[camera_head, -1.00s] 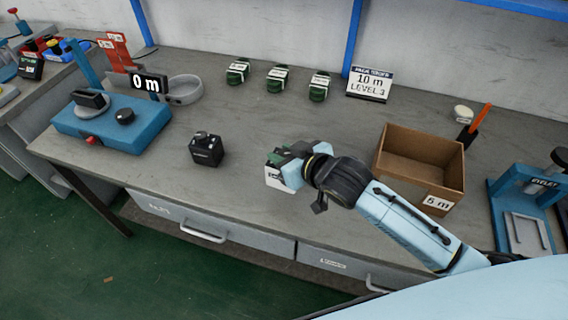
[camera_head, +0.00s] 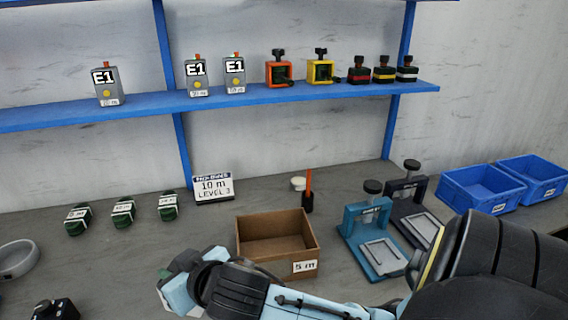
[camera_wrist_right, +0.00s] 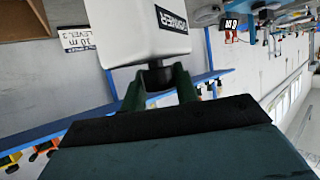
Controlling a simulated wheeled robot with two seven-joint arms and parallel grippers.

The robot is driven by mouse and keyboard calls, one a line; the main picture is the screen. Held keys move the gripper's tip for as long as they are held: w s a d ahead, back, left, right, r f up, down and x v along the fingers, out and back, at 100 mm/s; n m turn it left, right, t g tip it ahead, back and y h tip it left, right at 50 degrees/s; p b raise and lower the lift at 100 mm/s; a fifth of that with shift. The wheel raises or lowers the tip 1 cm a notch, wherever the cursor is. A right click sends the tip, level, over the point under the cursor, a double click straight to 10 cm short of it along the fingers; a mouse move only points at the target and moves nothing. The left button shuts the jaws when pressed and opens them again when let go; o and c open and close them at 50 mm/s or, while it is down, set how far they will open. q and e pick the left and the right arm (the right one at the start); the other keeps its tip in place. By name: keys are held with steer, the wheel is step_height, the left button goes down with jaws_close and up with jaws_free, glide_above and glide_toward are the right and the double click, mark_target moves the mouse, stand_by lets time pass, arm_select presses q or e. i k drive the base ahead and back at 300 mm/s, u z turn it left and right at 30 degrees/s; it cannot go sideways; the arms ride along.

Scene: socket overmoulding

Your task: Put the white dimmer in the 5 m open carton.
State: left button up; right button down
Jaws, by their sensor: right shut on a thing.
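The white dimmer (camera_wrist_right: 145,30) fills the top of the right wrist view, with a black-and-white label on its side and a dark knob. My right gripper (camera_wrist_right: 160,85) is shut on that knob, one dark green finger on each side. In the head view my right gripper (camera_head: 182,268) is left of and in front of the carton, and mostly hides the dimmer. The open brown carton (camera_head: 306,250) with the 5 m label stands on the bench and looks empty. My left gripper is not in view.
Blue and dark presses (camera_head: 372,245) stand right of the carton. A black holder with an orange stick (camera_head: 308,195) and the 10 m sign (camera_head: 213,188) stand behind it. Several green coils lie at left. A black dimmer (camera_head: 52,310) sits at the lower left.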

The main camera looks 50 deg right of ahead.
mark_target(258, 253)
steer(key=z, duration=0.95)
steer(key=i, duration=0.1)
steer(key=u, duration=0.15)
